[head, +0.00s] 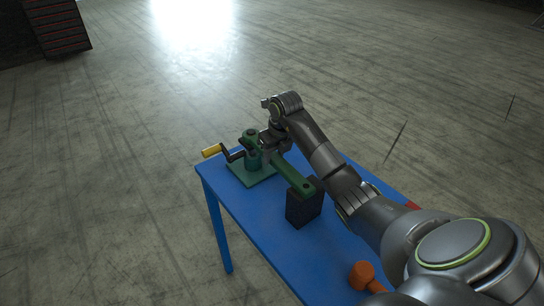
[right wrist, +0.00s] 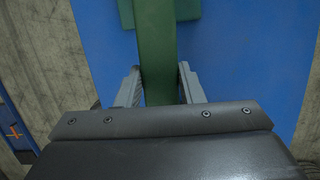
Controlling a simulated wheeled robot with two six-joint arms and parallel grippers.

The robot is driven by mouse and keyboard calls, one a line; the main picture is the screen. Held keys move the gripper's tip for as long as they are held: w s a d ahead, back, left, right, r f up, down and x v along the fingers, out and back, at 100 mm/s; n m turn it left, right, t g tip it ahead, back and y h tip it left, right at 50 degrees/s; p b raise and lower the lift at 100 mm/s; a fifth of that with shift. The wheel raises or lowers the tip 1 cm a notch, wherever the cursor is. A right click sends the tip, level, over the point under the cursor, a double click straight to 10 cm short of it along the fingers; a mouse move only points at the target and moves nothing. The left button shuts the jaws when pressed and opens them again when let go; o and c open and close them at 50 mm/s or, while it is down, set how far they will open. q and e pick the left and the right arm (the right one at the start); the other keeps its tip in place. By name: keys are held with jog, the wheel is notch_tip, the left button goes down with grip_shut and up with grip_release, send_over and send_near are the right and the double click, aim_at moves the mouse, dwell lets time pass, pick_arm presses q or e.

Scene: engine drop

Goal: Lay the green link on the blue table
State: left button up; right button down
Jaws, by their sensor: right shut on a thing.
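The green link (head: 293,176) is a long bar. In the head view its far end is by the green post of a crank stand (head: 252,178), and its near end is over a black block (head: 303,206). I cannot tell whether it touches either. My right gripper (head: 271,154) is shut on the link near its far part. In the right wrist view the link (right wrist: 156,55) runs between the two fingers of the gripper (right wrist: 160,86). The blue table (head: 248,216) lies below. My left gripper is not in view.
The crank has a yellow handle (head: 211,151) jutting past the table's left edge. An orange object (head: 362,274) lies near the front, partly hidden by my arm. A red patch (head: 412,205) shows at the right edge. Bare tabletop lies left of the black block.

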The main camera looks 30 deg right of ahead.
aim_at(274, 155)
jog(key=shift+r, duration=0.15)
jog(key=shift+w+r+p, duration=0.15)
jog(key=shift+r+p, duration=0.4)
jog(key=shift+r, duration=0.15)
jog(key=shift+w+p+v, duration=0.2)
jog(key=shift+p+v, duration=0.2)
jog(key=shift+v, duration=0.35)
jog(key=shift+w+p+v, duration=0.15)
jog(key=shift+p+v, duration=0.25)
jog(key=shift+v, duration=0.3)
jog(key=shift+w+p+v, duration=0.2)
jog(key=shift+p+v, duration=0.2)
jog(key=shift+v, duration=0.35)
jog(key=shift+r, duration=0.1)
